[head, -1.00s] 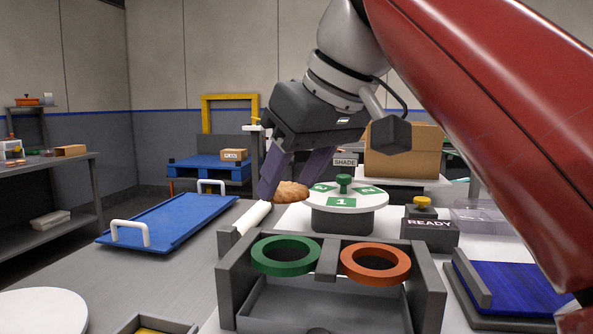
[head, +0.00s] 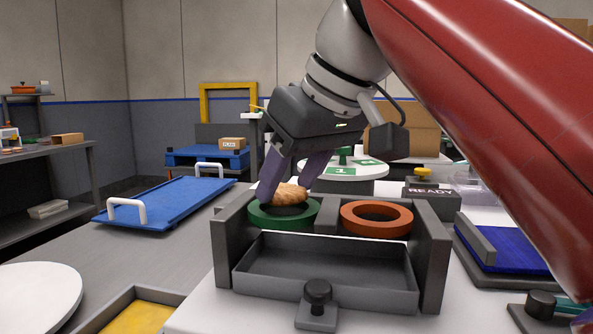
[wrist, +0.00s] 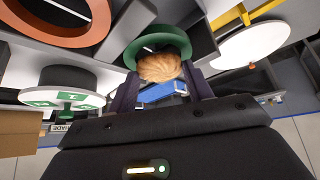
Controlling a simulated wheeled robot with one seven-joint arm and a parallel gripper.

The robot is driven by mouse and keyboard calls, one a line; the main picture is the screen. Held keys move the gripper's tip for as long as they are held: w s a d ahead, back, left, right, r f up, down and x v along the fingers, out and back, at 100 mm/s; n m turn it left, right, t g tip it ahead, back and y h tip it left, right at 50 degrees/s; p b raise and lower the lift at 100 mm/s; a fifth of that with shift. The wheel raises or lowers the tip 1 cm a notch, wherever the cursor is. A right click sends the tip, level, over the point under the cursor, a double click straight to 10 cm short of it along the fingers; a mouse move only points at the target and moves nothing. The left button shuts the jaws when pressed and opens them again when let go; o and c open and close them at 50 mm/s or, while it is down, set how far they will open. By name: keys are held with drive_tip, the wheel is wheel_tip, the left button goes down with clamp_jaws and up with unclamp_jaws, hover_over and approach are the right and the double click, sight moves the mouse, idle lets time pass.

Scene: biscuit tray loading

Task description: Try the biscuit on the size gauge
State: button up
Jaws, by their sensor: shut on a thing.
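My gripper (head: 291,182) is shut on a golden-brown biscuit (head: 290,194), held between its two purplish fingers. The size gauge is a dark grey stand (head: 431,255) with a green ring (head: 272,223) on the left and an orange ring (head: 376,230) on the right. The biscuit is at the green ring, over its far part in the head view. In the wrist view the biscuit (wrist: 160,68) overlaps one edge of the green ring (wrist: 133,50). I cannot tell whether it touches the ring.
A white turntable (head: 345,172) stands behind the gauge, the READY box (head: 431,199) behind right. A blue tray (head: 172,203) lies left, a blue pad (head: 505,240) right.

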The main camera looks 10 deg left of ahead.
drive_tip(key=shift+f, duration=0.25)
idle(0.7)
drive_tip(key=o, duration=0.8)
drive_tip(key=shift+c, duration=0.2)
drive_tip(key=p+v, duration=0.3)
drive_tip(key=v, duration=0.4)
drive_tip(key=shift+r, duration=0.15)
drive_tip(key=shift+s+d+r, duration=0.15)
drive_tip(key=shift+d+r, duration=0.05)
